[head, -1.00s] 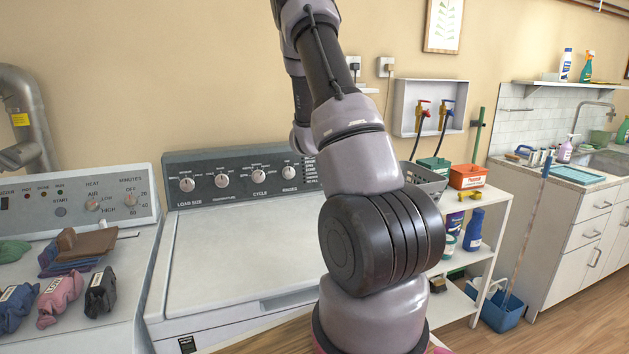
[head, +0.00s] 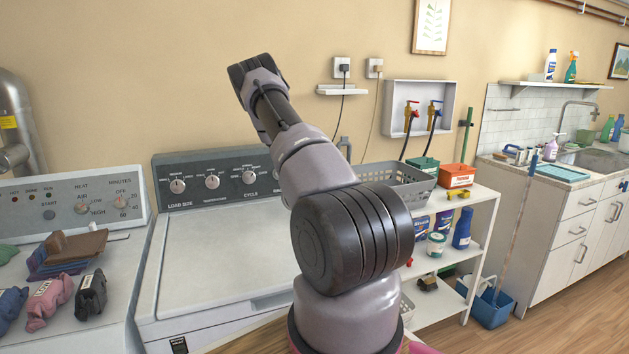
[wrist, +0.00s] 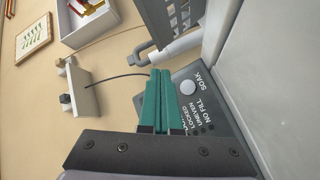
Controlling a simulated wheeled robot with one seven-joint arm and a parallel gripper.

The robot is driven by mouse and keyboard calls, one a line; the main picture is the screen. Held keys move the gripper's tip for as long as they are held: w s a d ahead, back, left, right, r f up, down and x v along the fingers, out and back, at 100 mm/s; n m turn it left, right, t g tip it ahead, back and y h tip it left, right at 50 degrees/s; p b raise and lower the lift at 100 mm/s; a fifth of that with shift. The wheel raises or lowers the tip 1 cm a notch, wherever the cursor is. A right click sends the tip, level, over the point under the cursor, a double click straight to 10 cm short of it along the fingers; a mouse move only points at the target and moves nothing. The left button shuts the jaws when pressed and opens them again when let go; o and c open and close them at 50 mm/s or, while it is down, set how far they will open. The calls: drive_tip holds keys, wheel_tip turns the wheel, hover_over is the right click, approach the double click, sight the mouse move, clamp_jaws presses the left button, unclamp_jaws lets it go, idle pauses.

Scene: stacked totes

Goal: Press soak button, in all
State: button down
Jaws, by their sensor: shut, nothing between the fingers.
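The soak button (wrist: 187,87) is a round pale knob beside the word SOAK on the washer's dark control panel (wrist: 205,110), in the wrist view. My gripper (wrist: 161,72) has two green fingers, shut and empty. In that picture the fingertips are just left of the button and overlap the panel's edge. I cannot tell how far they are from the panel, and no contact with the button shows. In the head view the washer panel (head: 215,198) shows its left dials, while my arm hides its right end and my gripper is not visible.
A grey basket (head: 405,185) stands on a white shelf unit (head: 484,215) right of the washer; it also shows close by in the wrist view (wrist: 185,25). A wall ledge (head: 341,90) with a plug and cord is behind. A dryer (head: 80,200) with folded cloth stands left.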

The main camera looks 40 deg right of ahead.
drive_tip(key=shift+w, duration=0.1)
drive_tip(key=shift+w+d+f, duration=0.35)
drive_tip(key=shift+w+f, duration=0.05)
drive_tip(key=shift+w, duration=0.95)
drive_tip(key=shift+w+d+f, duration=0.35)
drive_tip(key=shift+w, duration=0.95)
drive_tip(key=shift+w+d+f, duration=0.35)
drive_tip(key=shift+w+f, duration=0.05)
drive_tip(key=shift+w, duration=0.95)
drive_tip(key=shift+w, duration=0.1)
drive_tip(key=shift+w+f, duration=0.1)
drive_tip(key=shift+w, duration=0.2)
drive_tip(key=shift+w+d+f, duration=0.1)
drive_tip(key=shift+w+d, duration=0.05)
drive_tip(key=shift+w, duration=0.2)
drive_tip(key=shift+s+a+r, duration=0.2)
drive_tip(key=shift+s, duration=0.55)
drive_tip(key=shift+s+a+r, duration=0.2)
drive_tip(key=shift+s+r, duration=0.05)
drive_tip(key=shift+s, duration=0.55)
drive_tip(key=shift+s+a+r, duration=0.15)
drive_tip(key=shift+s+r, duration=0.05)
drive_tip(key=shift+s, duration=0.55)
drive_tip(key=shift+s+a+r, duration=0.2)
drive_tip(key=shift+s+r, duration=0.05)
drive_tip(key=shift+s, duration=0.55)
